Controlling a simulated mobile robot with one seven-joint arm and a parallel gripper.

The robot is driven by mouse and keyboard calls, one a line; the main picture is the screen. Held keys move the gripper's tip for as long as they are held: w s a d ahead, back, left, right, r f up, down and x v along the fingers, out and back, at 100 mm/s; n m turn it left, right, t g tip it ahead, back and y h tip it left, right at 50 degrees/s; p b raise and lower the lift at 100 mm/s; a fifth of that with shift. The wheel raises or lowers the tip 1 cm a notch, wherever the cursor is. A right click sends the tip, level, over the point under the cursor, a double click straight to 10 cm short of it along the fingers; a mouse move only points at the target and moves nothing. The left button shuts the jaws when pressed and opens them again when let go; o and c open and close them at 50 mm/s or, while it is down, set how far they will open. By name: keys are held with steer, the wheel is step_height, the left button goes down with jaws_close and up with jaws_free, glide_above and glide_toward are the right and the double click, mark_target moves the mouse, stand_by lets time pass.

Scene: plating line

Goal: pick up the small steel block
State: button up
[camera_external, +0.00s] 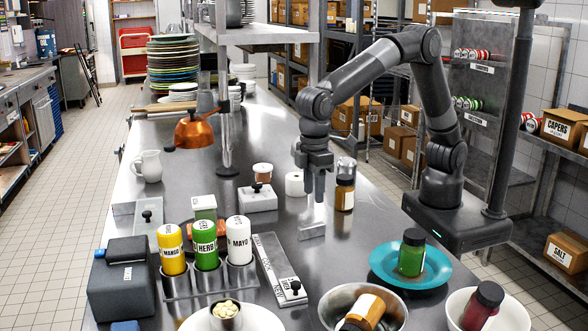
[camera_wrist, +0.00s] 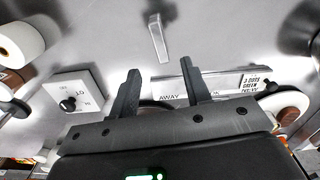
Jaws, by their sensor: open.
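The small steel block (camera_external: 312,231) is a narrow grey metal bar on the steel counter. In the external view it sits just below and in front of my gripper (camera_external: 315,196), which points down with its jaws apart. In the wrist view the block (camera_wrist: 157,38) lies beyond the fingertips, roughly in line with the gap between the two fingers (camera_wrist: 160,72). Nothing is between the fingers, and they do not touch the block. The gap between fingertips and counter is hard to judge.
A white box with a black knob (camera_external: 258,199) stands left of the block. An amber jar (camera_external: 344,195) stands behind it to the right. A labelled strip with a knob (camera_external: 278,266), the sauce bottle rack (camera_external: 205,285) and a blue plate (camera_external: 436,276) lie nearer the camera.

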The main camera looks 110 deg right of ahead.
mark_target(312, 225)
step_height(312, 225, down, 9)
steer(key=shift+w+f, duration=0.15)
steer(key=shift+f, duration=0.05)
stand_by(0.3)
jaws_close()
stand_by(0.4)
